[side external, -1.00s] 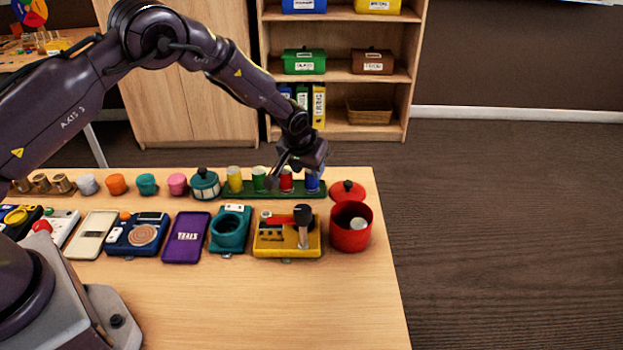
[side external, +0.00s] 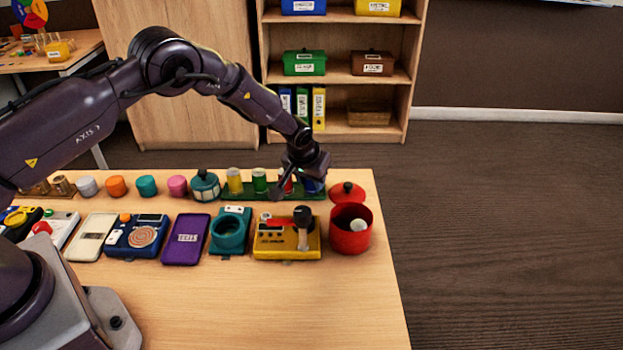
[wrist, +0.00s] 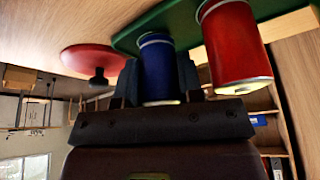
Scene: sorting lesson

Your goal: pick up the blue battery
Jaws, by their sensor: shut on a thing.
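The blue battery (wrist: 160,72) is between the two fingers of my gripper (wrist: 159,80) in the wrist view, and the fingers are shut on its sides. In the side external view the blue battery (side external: 314,186) shows partly, at the right end of the green tray (side external: 262,196), with my gripper (side external: 305,176) over it. The battery is at about the tray's level; I cannot tell whether it still touches the tray.
A red battery (wrist: 236,45) stands close beside my gripper; green (side external: 259,181) and yellow (side external: 234,181) ones are further left. A red lid (side external: 347,191) and red pot (side external: 350,236) are on the right. A yellow device (side external: 287,247) lies in front.

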